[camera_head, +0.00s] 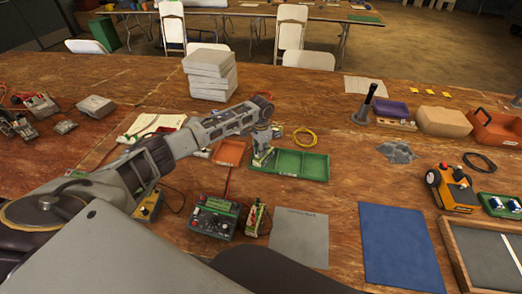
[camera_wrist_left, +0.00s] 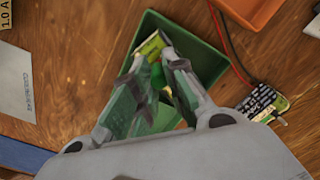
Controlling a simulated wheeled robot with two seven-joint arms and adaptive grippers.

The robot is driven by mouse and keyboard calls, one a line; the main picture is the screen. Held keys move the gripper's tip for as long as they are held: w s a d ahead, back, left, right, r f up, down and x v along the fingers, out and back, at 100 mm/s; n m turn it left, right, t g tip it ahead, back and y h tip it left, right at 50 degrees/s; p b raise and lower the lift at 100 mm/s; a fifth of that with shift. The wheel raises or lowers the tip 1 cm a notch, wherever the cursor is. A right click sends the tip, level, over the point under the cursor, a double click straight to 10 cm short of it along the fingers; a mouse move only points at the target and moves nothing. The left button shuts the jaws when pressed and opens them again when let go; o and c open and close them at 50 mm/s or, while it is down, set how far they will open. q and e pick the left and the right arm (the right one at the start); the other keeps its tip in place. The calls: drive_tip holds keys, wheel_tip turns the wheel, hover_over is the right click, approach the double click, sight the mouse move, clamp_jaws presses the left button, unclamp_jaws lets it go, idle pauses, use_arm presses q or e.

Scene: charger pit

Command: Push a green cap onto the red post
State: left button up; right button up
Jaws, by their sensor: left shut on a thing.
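My left gripper (camera_head: 262,156) is low over the left end of a green tray (camera_head: 302,164). In the left wrist view its fingers (camera_wrist_left: 160,62) are closed around a small green piece (camera_wrist_left: 157,77), which looks like the green cap but is mostly hidden by the fingers. A yellow-green patch (camera_wrist_left: 152,44) shows just beyond the fingertips, inside the tray (camera_wrist_left: 205,55); I cannot tell what it is. I cannot make out the red post clearly in either view. My right gripper is not in view.
A charger box (camera_head: 215,217) with a green front stands nearer me, with a battery pack (camera_head: 255,219) beside it. An orange tray (camera_head: 229,152) is left of the green tray. A grey sheet (camera_head: 300,236) and blue mat (camera_head: 401,245) lie flat in front. Grey blocks (camera_head: 210,74) are stacked behind.

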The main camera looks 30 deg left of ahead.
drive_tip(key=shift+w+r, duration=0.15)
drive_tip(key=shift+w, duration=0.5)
use_arm(q)
drive_tip(key=o, duration=0.7)
drive_tip(key=shift+o, duration=0.2)
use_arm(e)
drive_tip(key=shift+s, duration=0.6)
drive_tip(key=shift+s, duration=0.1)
use_arm(q)
drive_tip(key=shift+o, duration=0.2)
